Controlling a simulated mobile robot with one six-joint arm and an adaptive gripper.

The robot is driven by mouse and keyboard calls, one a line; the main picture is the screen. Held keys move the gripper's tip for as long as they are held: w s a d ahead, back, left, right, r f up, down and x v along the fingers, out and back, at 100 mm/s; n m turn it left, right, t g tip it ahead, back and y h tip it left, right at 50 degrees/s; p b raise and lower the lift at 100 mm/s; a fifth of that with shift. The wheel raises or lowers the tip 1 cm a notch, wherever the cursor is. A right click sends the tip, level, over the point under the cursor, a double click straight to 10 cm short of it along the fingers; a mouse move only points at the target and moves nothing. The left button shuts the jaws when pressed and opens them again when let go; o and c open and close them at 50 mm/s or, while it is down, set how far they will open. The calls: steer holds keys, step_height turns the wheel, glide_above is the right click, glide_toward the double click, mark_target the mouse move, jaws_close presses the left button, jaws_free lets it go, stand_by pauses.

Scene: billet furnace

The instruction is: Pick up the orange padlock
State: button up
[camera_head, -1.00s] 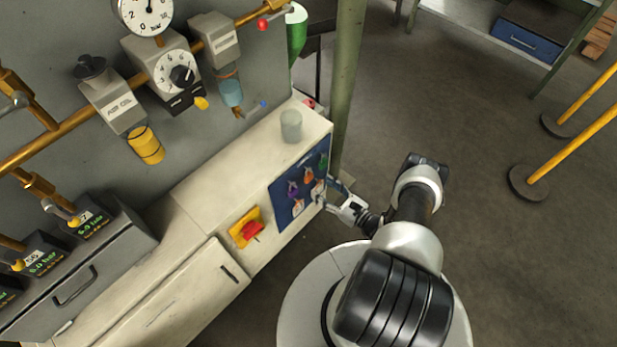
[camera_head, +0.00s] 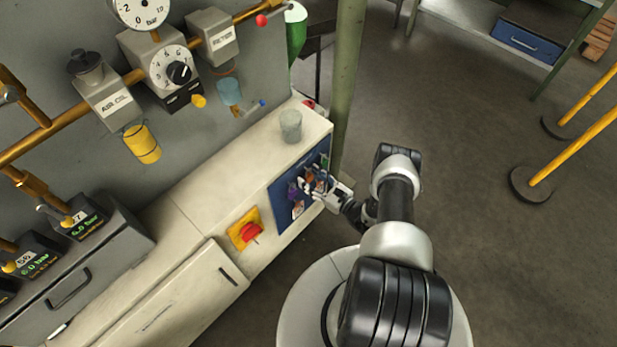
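The blue padlock board (camera_head: 281,203) is on the end face of the pale cabinet and carries several small coloured padlocks. The orange padlock (camera_head: 308,174) shows in its upper row, partly covered by my gripper. A purple padlock (camera_head: 292,190) hangs to its left. My gripper (camera_head: 313,183) is right in front of the board, with its fingers over the upper middle. It is too small and cluttered there to tell whether the fingers are apart, or touching or around the orange padlock.
A grey cup (camera_head: 291,126) stands on the cabinet top (camera_head: 240,150) above the board. A red switch on a yellow plate (camera_head: 238,222) is left of the board. A green post (camera_head: 347,80) rises close behind the cabinet corner. Open floor (camera_head: 460,170) lies to the right.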

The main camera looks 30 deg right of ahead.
steer(key=c, duration=1)
steer(key=shift+o, duration=0.2)
steer(key=shift+r, duration=0.45)
steer(key=p+v, duration=0.3)
steer(key=v, duration=1.5)
